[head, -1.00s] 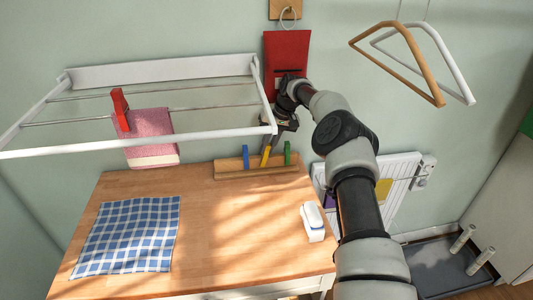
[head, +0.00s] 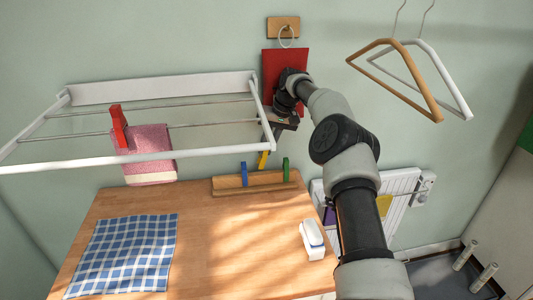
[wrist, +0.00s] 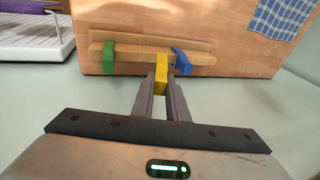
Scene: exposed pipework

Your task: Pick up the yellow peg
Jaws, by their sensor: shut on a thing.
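The yellow peg (head: 263,159) is held in my gripper (head: 270,145), above the wooden peg rail (head: 228,187) at the back of the table. In the wrist view the yellow peg (wrist: 161,75) sits between the two fingers of my gripper (wrist: 161,88), which are shut on it. A blue peg (head: 244,174) and a green peg (head: 286,169) stand on the rail. The wrist view also shows the green peg (wrist: 108,56) and the blue peg (wrist: 182,60) on either side of the held peg.
A white drying rack (head: 160,76) with a pink cloth (head: 148,152) and a red peg (head: 118,125) is left of my arm. A red cloth (head: 270,72) hangs behind my gripper. A checked cloth (head: 122,255) and a white object (head: 313,240) lie on the table.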

